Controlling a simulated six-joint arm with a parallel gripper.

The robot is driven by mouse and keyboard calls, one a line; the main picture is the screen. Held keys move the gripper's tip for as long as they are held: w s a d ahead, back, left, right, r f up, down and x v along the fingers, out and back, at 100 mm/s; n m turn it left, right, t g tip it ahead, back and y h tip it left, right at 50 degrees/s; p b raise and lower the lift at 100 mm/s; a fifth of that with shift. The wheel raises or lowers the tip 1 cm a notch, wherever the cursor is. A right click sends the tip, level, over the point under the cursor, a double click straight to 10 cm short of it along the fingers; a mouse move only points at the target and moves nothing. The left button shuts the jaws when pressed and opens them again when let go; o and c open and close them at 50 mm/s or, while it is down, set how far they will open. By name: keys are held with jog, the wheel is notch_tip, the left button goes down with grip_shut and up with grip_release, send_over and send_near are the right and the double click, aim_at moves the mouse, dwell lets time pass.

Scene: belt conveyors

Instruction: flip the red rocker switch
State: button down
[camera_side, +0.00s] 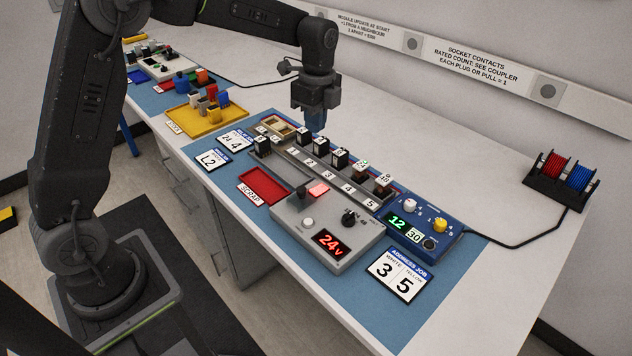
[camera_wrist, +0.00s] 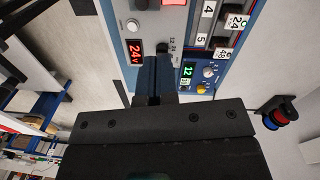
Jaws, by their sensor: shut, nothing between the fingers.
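The red rocker switch (camera_side: 318,190) sits lit on the top of a grey power box (camera_side: 350,255), near its back edge. It also shows in the wrist view as a red patch (camera_wrist: 174,2), cut off by the top edge. The box display reads 24v (camera_side: 328,242). My gripper (camera_side: 316,125) points down, raised above the back of the module row, apart from the switch in the side view. It is shut and empty. In the wrist view its fingers (camera_wrist: 155,60) overlap the view of the grey box, hiding part of it.
A module rack (camera_side: 335,177) with numbered slots stands behind the grey box. A blue box (camera_side: 425,228) with white and yellow knobs is on the right. A red scrap tray (camera_side: 264,187), job cards (camera_side: 397,274), a yellow tray (camera_side: 196,121) and a spool holder (camera_side: 557,182) surround them.

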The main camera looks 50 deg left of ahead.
aim_at(315, 190)
jog(key=f, duration=0.1)
jog(key=w+f+m, duration=0.2)
jog(key=f, duration=0.1)
jog(key=shift+w+a+g, duration=0.25)
jog(key=shift+g, duration=0.15)
jog(key=f, duration=0.4)
jog(key=s+f, duration=0.1)
jog(key=f, duration=0.8)
jog(key=shift+s+f, duration=0.4)
jog(key=shift+s+f, duration=0.15)
jog(key=shift+f, duration=0.15)
